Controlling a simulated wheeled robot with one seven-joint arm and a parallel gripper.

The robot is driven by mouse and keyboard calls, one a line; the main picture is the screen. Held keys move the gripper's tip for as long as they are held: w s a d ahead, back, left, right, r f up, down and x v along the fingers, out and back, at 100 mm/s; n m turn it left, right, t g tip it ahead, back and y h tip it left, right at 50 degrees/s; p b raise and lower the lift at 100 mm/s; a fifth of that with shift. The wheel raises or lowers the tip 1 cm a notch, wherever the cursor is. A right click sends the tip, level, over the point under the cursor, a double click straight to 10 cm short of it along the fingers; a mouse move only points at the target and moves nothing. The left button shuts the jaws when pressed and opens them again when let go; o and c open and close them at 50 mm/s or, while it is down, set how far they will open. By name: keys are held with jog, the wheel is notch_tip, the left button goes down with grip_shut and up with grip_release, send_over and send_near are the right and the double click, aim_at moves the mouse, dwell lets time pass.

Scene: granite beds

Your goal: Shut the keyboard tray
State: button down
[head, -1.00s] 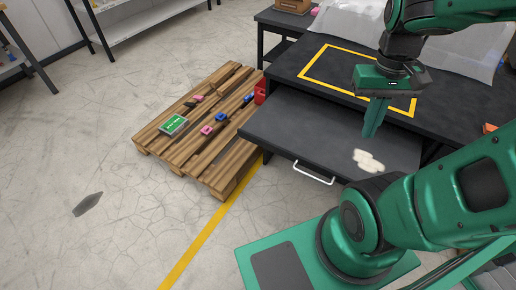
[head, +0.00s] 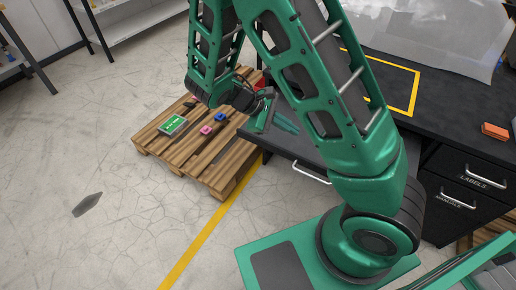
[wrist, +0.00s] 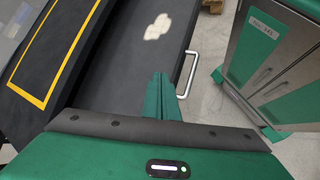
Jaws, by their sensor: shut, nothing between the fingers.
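The keyboard tray (head: 283,148) is a dark slab standing out from under the black desk (head: 440,122). Its pale handle (head: 311,173) is on the front edge. My arm hides much of the tray in the head view. In the wrist view the tray (wrist: 128,75) shows a white patch (wrist: 157,27) on top, and the handle (wrist: 188,72) runs along its right edge. My gripper (head: 268,122) is at the tray's left end in the head view. In the wrist view its fingers (wrist: 160,82) are together and empty, left of the handle; contact cannot be told.
A wooden pallet (head: 236,172) with several small coloured items lies left of the tray. Labelled drawers (head: 462,190) are under the desk at right. An orange block (head: 495,131) and a clear sheet (head: 440,35) are on the desk. The floor at left is mostly clear.

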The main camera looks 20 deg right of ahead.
jog(key=w+a+f+n+t+h, duration=0.3)
jog(key=a+f+n+t+h, duration=0.15)
jog(key=a+f+n, duration=0.4)
jog(key=n+t, duration=0.9)
send_near(263, 142)
jog(key=shift+h, duration=0.25)
jog(key=x, duration=0.6)
jog(key=shift+w+d+f, duration=0.15)
jog(key=shift+w+f, duration=0.05)
jog(key=shift+w, duration=0.15)
